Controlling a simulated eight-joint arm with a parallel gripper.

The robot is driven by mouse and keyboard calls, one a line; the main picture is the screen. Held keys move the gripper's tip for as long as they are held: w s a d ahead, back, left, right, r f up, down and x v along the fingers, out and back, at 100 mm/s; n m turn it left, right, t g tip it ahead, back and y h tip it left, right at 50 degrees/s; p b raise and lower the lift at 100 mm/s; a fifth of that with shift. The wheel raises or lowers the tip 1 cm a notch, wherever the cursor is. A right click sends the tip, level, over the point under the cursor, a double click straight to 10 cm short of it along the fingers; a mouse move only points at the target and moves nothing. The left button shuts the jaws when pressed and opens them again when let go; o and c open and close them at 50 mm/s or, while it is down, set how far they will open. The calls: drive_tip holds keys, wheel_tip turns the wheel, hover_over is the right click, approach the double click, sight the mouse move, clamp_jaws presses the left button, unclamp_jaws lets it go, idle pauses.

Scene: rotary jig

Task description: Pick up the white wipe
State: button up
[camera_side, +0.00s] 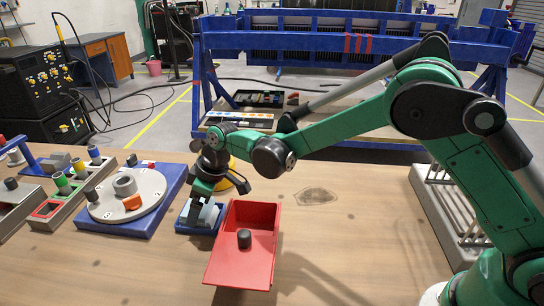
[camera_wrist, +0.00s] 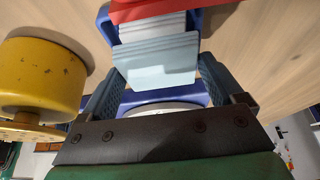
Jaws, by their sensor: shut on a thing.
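A stack of pale white wipes (camera_wrist: 158,25) stands in a small blue holder (camera_side: 188,229) on the table, left of the red tray. My gripper (camera_side: 199,201) points down at the holder from above. In the wrist view its two dark ridged fingers flank the nearest white wipe (camera_wrist: 155,67) at its side edges, and the gripper is shut on it. The wipe overlaps the rest of the stack in this view. I cannot tell whether its lower edge is clear of the holder.
A red tray (camera_side: 262,217) with a dark cylinder (camera_side: 244,239) stands right of the holder. A round grey disc (camera_side: 105,207) on a blue base is to the left. A yellow round object (camera_wrist: 40,78) is close beside my gripper.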

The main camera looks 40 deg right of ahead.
wheel_tip(320, 180, up, 20)
idle(0.5)
